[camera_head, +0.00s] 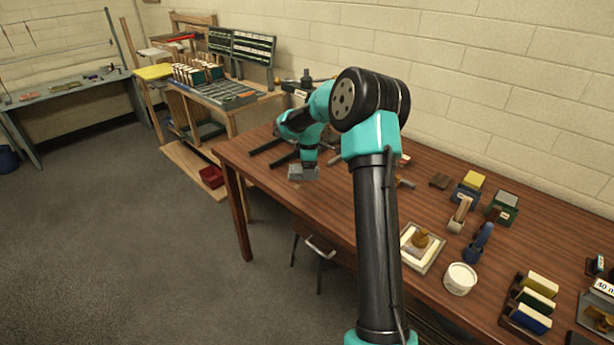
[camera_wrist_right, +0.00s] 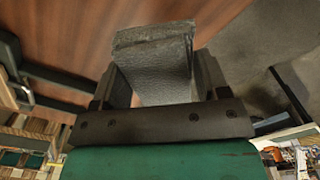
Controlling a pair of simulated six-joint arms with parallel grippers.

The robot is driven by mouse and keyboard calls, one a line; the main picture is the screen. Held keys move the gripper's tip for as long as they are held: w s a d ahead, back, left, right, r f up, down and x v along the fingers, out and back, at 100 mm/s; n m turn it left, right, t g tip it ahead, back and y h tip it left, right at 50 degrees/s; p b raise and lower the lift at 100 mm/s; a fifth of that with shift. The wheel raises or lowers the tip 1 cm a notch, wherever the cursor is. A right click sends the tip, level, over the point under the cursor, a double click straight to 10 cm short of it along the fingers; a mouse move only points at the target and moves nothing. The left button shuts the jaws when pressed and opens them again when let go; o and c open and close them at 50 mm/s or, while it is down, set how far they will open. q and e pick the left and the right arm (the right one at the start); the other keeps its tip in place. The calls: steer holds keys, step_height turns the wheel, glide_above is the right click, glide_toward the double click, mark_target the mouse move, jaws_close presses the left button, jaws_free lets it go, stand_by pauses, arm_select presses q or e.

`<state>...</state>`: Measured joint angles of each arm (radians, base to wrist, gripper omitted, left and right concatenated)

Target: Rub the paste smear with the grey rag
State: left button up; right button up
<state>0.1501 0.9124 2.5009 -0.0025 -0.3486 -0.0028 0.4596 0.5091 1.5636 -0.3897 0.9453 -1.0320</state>
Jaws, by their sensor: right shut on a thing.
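The grey rag (camera_head: 303,173) is at the far left part of the brown table, under my right gripper (camera_head: 309,166). In the right wrist view the rag (camera_wrist_right: 155,65) is a grey, textured block shape between the two dark fingers. My right gripper (camera_wrist_right: 160,85) is shut on it. The rag's underside is turned away, so I cannot tell whether it touches the tabletop. No paste smear can be made out; the arm covers part of the table. My left gripper is not in view.
The wooden table (camera_head: 335,205) has bare room around the rag, with its edge close by. Dark bars (camera_head: 268,146) lie behind it. A tray with a brown-topped piece (camera_head: 422,262), a white tub (camera_head: 460,279) and several blocks stand at the right.

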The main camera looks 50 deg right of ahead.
steer(key=w, duration=0.1)
steer(key=w+d, duration=0.1)
steer(key=w, duration=0.1)
steer(key=shift+w+d, duration=0.1)
steer(key=shift+w, duration=0.05)
steer(key=shift+f, duration=0.1)
